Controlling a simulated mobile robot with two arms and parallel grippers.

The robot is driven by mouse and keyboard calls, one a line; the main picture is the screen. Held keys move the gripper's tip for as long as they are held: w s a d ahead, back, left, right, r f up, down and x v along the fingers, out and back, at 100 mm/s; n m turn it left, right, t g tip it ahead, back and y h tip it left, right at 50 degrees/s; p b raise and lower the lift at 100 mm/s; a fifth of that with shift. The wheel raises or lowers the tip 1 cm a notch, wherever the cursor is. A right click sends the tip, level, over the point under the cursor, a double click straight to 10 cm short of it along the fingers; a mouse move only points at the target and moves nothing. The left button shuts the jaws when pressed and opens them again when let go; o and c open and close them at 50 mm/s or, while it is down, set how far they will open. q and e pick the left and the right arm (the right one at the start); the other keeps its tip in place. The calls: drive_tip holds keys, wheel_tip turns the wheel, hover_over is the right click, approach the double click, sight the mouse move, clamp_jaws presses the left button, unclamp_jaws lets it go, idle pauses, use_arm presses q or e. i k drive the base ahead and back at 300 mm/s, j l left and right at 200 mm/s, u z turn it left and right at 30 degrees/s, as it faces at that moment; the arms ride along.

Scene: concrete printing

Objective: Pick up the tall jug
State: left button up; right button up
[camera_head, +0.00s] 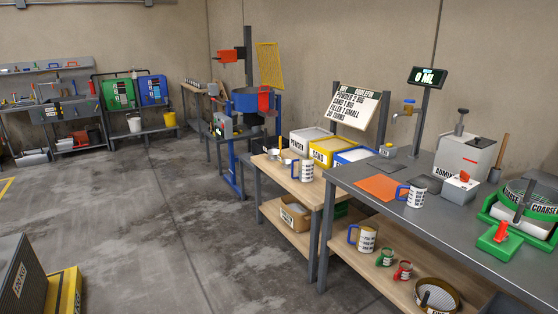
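Several white jugs or mugs with dark print are in view. One with a blue handle (417,196) stands upright on the grey table at the right, beside an orange mat. Another with a blue handle (368,239) stands on the wooden lower shelf; it looks taller than the small cups next to it. A third white one (307,171) stands on the wooden table in front of the bins. I cannot tell for sure which one is the tall jug. Neither of my grippers is in view.
The grey table (345,176) also bears an orange mat (378,187), a tap, a display and a white machine (462,158). Small green (384,258) and red (403,271) cups and a sieve (437,296) are on the lower shelf. The concrete floor (180,230) at centre left is clear.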

sight(306, 162)
drive_tip(key=i+j+u, duration=0.15)
drive_tip(key=i+u, duration=0.2)
drive_tip(key=i, duration=0.35)
drive_tip(key=i+u, duration=0.3)
drive_tip(key=i, duration=0.4)
